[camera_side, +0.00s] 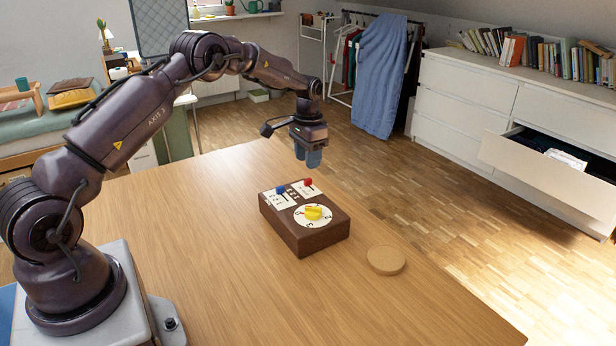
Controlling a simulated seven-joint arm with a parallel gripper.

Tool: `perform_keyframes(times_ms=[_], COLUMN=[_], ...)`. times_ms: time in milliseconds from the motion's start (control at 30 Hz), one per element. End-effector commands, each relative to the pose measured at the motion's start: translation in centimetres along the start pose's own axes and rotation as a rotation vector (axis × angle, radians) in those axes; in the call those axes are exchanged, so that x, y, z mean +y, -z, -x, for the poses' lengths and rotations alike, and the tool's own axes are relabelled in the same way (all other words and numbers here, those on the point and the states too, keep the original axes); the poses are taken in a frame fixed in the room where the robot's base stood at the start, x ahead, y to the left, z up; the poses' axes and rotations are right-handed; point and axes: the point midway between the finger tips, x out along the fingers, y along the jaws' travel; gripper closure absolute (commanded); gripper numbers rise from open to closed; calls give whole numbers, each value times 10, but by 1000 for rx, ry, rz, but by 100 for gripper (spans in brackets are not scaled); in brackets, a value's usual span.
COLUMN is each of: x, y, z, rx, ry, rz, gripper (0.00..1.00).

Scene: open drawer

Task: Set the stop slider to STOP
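A dark brown wooden box (318,235) stands on the table. Its top carries white labelled panels, a yellow knob (313,212) on a round white dial, a blue slider knob (280,189) and a red slider knob (308,182). The panel lettering is too small to read surely, so I cannot tell which slider is the stop slider or its setting. My gripper (307,158) hangs above and behind the box, pointing down, apart from both knobs. Its two blue fingers look close together; whether a gap is left between them is unclear.
A round cork coaster (386,260) lies on the table (215,250) to the right of the box. The tabletop around the box is otherwise clear. A white dresser (465,95) with an open drawer (540,175) stands beyond the table at the right.

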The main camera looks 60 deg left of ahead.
Motion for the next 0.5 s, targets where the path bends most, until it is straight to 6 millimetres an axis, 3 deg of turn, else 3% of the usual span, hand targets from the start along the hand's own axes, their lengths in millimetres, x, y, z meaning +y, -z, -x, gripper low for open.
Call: perform_keyframes(times_ms=[200,500], x=[0,0], y=[0,0], z=[-40,-59], rx=[-1,2], ry=[0,1], rz=[1,1], gripper=[62,62])
